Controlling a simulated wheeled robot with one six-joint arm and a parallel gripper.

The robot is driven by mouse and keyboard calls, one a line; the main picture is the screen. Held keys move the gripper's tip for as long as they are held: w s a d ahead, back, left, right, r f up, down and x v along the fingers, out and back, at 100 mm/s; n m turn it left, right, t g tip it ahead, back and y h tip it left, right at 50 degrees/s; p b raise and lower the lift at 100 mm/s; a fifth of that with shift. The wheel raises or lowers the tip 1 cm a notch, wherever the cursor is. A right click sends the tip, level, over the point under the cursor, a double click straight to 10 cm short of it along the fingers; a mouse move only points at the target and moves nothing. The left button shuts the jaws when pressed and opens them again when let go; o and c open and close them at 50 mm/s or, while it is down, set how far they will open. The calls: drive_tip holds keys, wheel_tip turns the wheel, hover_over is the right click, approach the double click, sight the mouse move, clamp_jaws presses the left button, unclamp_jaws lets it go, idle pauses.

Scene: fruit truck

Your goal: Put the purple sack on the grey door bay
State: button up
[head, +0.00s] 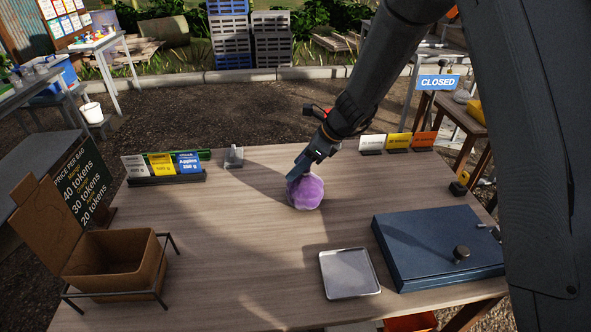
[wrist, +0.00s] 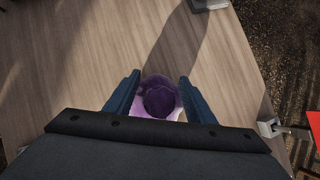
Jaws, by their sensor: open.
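The purple sack (head: 307,193) stands on the wooden table near its middle, and it shows in the wrist view (wrist: 159,98) with a dark purple top and paler sides. My gripper (head: 301,178) is low over the sack, coming down from the upper right. In the wrist view my gripper (wrist: 159,76) is open, with one blue finger on each side of the sack. A small gap shows beside the sack's top; I cannot tell whether either finger touches its sides. I cannot make out with certainty which thing is the grey door bay.
A grey metal tray (head: 349,289) lies at the front. A dark blue case (head: 430,270) with a knob is at right. An open cardboard box (head: 149,265) in a wire stand is at left. Small signs (head: 188,164) line the back edge. The table's middle left is clear.

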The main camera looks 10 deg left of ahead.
sight(317, 181)
drive_tip(key=b+v, duration=0.2)
drive_tip(key=v, duration=0.8)
